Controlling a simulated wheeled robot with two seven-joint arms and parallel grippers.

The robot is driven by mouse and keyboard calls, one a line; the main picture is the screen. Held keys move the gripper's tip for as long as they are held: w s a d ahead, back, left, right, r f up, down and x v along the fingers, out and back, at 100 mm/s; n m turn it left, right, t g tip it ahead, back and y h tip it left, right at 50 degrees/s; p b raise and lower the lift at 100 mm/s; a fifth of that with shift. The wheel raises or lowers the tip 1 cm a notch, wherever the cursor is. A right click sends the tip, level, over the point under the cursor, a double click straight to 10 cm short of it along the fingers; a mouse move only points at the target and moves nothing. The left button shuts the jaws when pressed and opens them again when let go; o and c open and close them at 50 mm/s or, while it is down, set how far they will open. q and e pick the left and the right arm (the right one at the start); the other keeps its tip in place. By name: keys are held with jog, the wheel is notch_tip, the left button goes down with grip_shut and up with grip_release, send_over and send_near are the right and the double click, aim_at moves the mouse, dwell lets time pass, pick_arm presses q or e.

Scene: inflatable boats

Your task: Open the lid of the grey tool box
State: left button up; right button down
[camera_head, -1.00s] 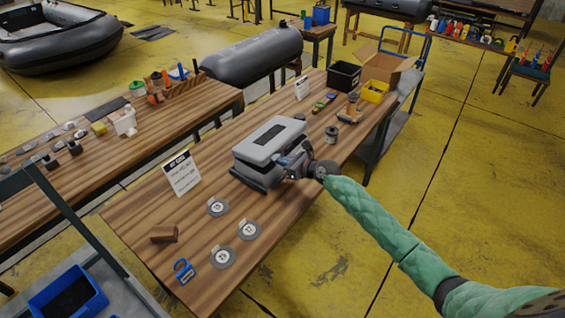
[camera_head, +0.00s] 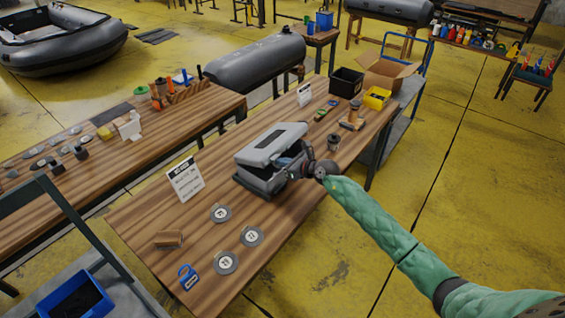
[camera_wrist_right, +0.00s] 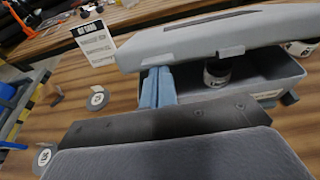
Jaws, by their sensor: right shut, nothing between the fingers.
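The grey tool box (camera_head: 262,182) stands on the wooden workbench, its lid (camera_head: 268,146) partly raised and tilted, with a dark gap along the front. In the right wrist view the lid (camera_wrist_right: 200,40) slants over the open box (camera_wrist_right: 283,70), and a dark round container with a pale label (camera_wrist_right: 217,74) shows inside. My right gripper (camera_head: 291,166) is at the box's front right side. Its shut, empty blue-grey fingers (camera_wrist_right: 159,88) stand at the opening under the lid's edge; exact contact is hard to tell. My left gripper is out of view.
A dark can (camera_head: 333,138), black bin (camera_head: 346,82) and yellow bin (camera_head: 377,97) stand beyond. Bare bench surrounds the box.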

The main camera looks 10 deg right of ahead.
jog(key=r+p, duration=0.1)
jog(key=w+r, duration=0.1)
jog(key=a+r+p, duration=0.1)
jog(key=shift+w+r+p, duration=0.2)
jog(key=shift+w+p, duration=0.05)
jog(key=shift+p, duration=0.05)
jog(key=shift+a+r, duration=0.1)
dwell(0.5)
jog(key=shift+w+a+r+p, duration=0.4)
jog(key=shift+w+r+p, duration=0.05)
jog(key=shift+r+p, duration=0.25)
jog(key=shift+w+a, duration=0.1)
jog(key=shift+w, duration=0.05)
jog(key=shift+w+a+r, duration=0.25)
jog(key=shift+w+r, duration=0.1)
jog(key=shift+r, duration=0.3)
jog(key=shift+w+a+r, duration=0.1)
